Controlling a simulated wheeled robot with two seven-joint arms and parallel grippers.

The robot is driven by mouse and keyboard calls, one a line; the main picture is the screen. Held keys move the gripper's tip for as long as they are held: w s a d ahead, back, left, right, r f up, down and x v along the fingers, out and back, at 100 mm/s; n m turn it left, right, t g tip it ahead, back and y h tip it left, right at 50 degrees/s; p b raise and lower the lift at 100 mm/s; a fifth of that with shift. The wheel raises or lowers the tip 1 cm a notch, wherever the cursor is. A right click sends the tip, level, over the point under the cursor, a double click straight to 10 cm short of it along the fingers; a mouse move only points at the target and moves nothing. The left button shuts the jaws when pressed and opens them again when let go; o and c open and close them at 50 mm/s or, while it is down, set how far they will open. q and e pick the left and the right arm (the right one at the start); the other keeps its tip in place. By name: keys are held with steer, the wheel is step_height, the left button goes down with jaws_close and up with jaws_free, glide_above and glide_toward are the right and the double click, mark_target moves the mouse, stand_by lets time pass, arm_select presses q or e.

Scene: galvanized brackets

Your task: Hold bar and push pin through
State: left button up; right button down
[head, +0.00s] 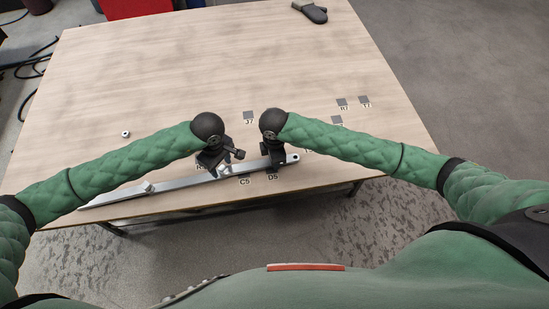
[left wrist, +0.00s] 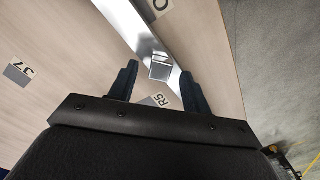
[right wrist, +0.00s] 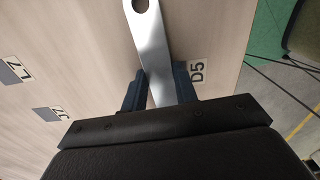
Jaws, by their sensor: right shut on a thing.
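A long flat silver bar (head: 120,199) lies along the table's front edge, sloping up to the right, with a hole in its right end. My right gripper (head: 277,163) is shut on the bar near that end, beside label D5; in the right wrist view the bar (right wrist: 150,45) runs between its fingers. A small shiny metal piece (head: 223,172), perhaps the pin, sits at the bar's middle. My left gripper (head: 222,160) is open above it; in the left wrist view the metal piece (left wrist: 160,68) shows between the spread fingertips. Whether they touch it is unclear.
Another metal fitting (head: 148,187) sits on the bar's left part. A small round nut-like part (head: 125,133) lies on the table at left. Grey marked squares (head: 342,102) lie at right. A dark glove-like object (head: 312,12) lies at the far edge. The table's back half is mostly clear.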

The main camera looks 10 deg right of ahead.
arm_select(q)
steer(key=shift+r, duration=0.1)
steer(key=shift+r, duration=2.9)
arm_select(e)
steer(key=c, duration=1)
jaws_free()
steer(key=shift+r, duration=0.1)
arm_select(q)
steer(key=shift+f+b, duration=0.85)
steer(key=shift+b, duration=0.05)
arm_select(e)
step_height(320, 180, up, 6)
steer(key=shift+r, duration=0.2)
arm_select(q)
steer(key=shift+f, duration=0.1)
arm_select(e)
steer(key=shift+r, duration=0.6)
steer(key=shift+r, duration=0.1)
